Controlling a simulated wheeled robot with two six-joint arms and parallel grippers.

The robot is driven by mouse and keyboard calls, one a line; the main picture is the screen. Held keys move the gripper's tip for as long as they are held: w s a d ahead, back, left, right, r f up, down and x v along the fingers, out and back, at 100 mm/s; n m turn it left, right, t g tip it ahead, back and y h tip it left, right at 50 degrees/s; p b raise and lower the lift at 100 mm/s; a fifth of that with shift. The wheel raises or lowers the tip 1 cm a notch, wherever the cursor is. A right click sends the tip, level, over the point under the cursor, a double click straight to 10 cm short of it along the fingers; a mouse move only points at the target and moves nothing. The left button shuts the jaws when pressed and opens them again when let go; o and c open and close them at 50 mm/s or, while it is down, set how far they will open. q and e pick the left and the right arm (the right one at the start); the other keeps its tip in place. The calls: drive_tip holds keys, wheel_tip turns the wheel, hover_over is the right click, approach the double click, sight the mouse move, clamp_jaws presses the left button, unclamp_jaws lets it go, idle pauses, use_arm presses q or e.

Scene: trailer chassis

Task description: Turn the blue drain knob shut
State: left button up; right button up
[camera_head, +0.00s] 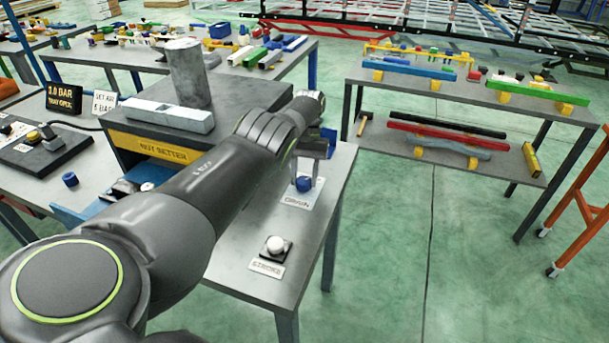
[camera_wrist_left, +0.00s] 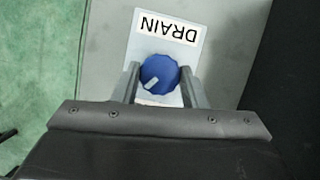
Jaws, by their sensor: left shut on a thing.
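The blue drain knob (camera_head: 304,184) stands on a white plate labelled DRAIN (camera_head: 301,199) near the right edge of the grey bench. In the left wrist view the round blue knob (camera_wrist_left: 159,74) shows a pale pointer mark that slants to its lower left. My left gripper (camera_head: 304,176) reaches down over it from above. In the left wrist view its two fingers (camera_wrist_left: 160,80) lie on either side of the knob, shut on it. My right gripper is in neither view.
A white knob labelled STROKE (camera_head: 275,246) sits nearer the bench's front. A dark box labelled NUT SETTER (camera_head: 225,100) with a grey cylinder (camera_head: 188,73) on top stands left of my gripper. Green floor (camera_head: 430,230) lies open to the right, before a rack (camera_head: 470,100).

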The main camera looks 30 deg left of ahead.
use_arm(q)
drive_tip(key=shift+s+f+n+h+p, duration=0.1)
drive_tip(key=shift+n+h+p, duration=0.2)
drive_tip(key=shift+n, duration=0.4)
drive_tip(key=shift+n+p, duration=0.35)
drive_tip(key=shift+n, duration=0.15)
drive_tip(key=shift+a+r+n+t+h+p, duration=0.15)
drive_tip(key=shift+n+t+h+p, duration=0.1)
drive_tip(key=shift+n+p, duration=0.35)
drive_tip(key=shift+d+r+n+t+h+p, duration=0.15)
drive_tip(key=shift+n+h+p, duration=0.1)
drive_tip(key=shift+n+p, duration=0.3)
drive_tip(key=shift+a+f+n+h+p, duration=0.15)
drive_tip(key=shift+n+h+p, duration=0.15)
drive_tip(key=shift+n+p, duration=0.6)
drive_tip(key=shift+f+n+t+p, duration=0.1)
drive_tip(key=shift+n+t+p, duration=0.3)
drive_tip(key=shift+n+p, duration=0.05)
drive_tip(key=o, duration=1)
